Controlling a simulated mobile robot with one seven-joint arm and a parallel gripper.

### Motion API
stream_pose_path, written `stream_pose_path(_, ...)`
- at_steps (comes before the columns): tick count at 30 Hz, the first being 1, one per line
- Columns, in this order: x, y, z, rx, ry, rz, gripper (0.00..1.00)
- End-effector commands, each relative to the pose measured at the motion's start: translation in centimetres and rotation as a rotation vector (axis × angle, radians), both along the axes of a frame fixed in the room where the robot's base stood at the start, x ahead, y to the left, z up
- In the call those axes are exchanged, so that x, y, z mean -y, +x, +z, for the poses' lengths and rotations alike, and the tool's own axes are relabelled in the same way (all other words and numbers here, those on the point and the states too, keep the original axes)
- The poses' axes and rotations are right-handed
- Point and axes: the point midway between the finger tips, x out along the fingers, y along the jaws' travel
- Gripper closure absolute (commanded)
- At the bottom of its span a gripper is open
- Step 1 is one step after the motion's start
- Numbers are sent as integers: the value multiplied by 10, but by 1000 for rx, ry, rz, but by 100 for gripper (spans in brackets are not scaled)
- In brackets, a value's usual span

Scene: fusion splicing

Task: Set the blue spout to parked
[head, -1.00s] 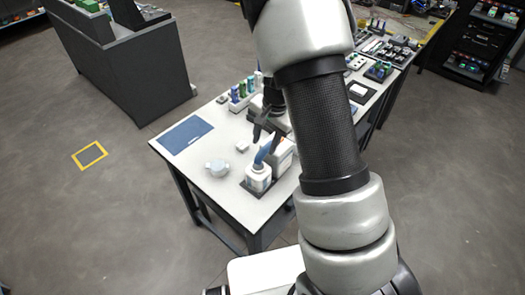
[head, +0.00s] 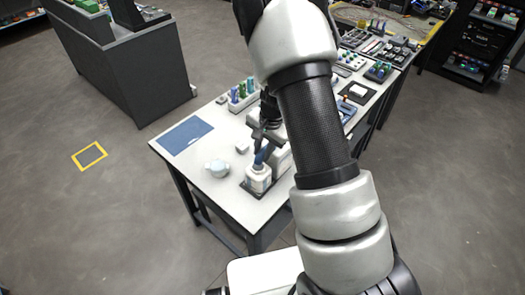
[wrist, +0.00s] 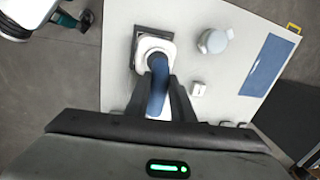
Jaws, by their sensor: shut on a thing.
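The blue spout (head: 263,154) rises from the top of a white bottle (head: 258,180) on a dark square base on the white table. In the wrist view the spout (wrist: 157,82) runs from the bottle's round collar (wrist: 153,50) down between my gripper's fingers. My gripper (wrist: 160,90) is shut on the spout, with one dark finger on each side. In the head view my gripper (head: 262,140) is over the bottle at the spout. The spout's tip and the finger contact are partly hidden.
A white round jar (head: 217,168) stands left of the bottle, and a small white block (head: 242,147) lies behind it. A blue mat (head: 185,135) covers the table's left corner. A white box (head: 281,160) stands right beside the bottle. Green and blue vials (head: 242,92) stand in a rack behind.

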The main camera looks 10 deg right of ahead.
Motion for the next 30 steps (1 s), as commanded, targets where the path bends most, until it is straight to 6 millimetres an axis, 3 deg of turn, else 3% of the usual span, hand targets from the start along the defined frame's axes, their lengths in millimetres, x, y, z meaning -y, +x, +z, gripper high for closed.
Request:
stream_pose_path(11, 3, -2, -2, 2, 0, 61, 100)
stream_pose_path(30, 19, -13, -1, 2, 0, 454, 100)
